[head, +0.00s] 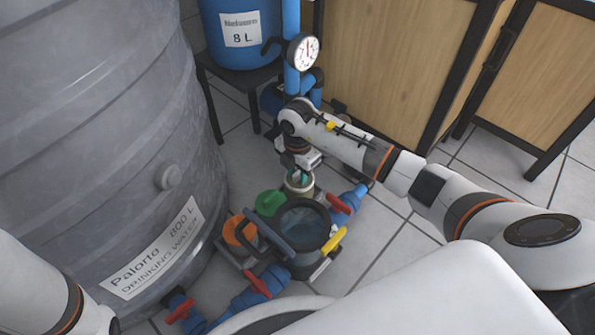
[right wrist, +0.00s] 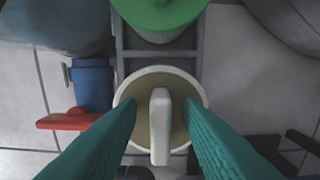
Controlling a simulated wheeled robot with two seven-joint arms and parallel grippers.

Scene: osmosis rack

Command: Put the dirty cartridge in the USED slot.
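A round cartridge (right wrist: 147,140) with a tan top, a white rim and a pale bar handle (right wrist: 160,125) sits upright in the rack, seen from above in the right wrist view. In the head view its pale body (head: 300,190) shows just under my right gripper (head: 299,175). The teal fingers of my right gripper (right wrist: 160,112) are open, one on each side of the handle, with a gap on both sides. I cannot read any USED label, so I cannot tell which slot it is. Of my left arm only links show, at the lower left of the head view; its gripper is out of sight.
A green-topped cartridge (head: 268,203) and an orange-topped one (head: 238,232) stand beside an open housing (head: 304,226) holding dark water. Red (head: 339,203) and yellow (head: 334,241) valve handles stick out nearby. A large grey tank (head: 90,120) fills the left; tiled floor (head: 390,255) is free at right.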

